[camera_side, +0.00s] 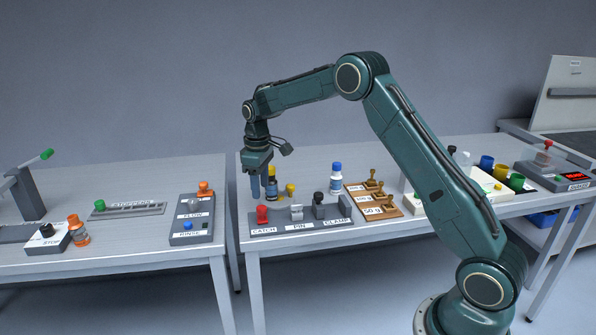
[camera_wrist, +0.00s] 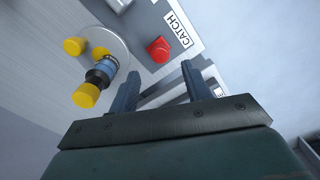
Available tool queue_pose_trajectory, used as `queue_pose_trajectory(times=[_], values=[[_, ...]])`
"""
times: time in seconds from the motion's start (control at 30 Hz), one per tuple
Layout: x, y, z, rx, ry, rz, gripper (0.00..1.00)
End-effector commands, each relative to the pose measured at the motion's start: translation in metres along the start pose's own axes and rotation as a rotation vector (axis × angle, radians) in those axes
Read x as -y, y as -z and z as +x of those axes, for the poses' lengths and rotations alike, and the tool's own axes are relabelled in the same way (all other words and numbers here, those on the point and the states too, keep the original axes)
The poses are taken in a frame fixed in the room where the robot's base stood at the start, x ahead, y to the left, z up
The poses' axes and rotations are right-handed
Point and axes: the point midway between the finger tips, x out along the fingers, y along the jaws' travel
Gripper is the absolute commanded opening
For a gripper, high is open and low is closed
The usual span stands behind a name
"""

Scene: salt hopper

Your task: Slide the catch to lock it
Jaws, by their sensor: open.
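The catch is a red knob (camera_side: 262,214) at the left end of a grey panel (camera_side: 318,222), beside the label CATCH. In the wrist view the red knob (camera_wrist: 158,49) shows just beyond the gap between my fingertips, with the CATCH label (camera_wrist: 181,28) next to it. My gripper (camera_side: 263,188) points down over the table, behind and above the knob. Its fingers are apart with nothing between them, also in the wrist view (camera_wrist: 157,74). It appears clear of the knob. The base of the knob is hard to make out.
A yellow-capped blue bottle (camera_wrist: 98,78) stands close beside my fingers on a round plate. A PIN block (camera_side: 297,212) and a dark CLAMP knob (camera_side: 318,198) share the panel. A white blue-capped bottle (camera_side: 336,178) and a wooden weight tray (camera_side: 388,207) stand rightward.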

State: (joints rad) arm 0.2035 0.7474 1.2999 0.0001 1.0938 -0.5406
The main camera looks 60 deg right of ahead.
Motion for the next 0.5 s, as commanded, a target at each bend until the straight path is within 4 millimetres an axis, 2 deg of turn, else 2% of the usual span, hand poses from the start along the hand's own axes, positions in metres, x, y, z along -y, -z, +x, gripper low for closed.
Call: queue_pose_trajectory(times=[0.2, 0.5], values=[[0.001, -0.001, 0.034, 0.003, 0.002, 0.000, 0.48], [0.000, 0.000, 0.060, 0.001, 0.001, 0.000, 0.48]])
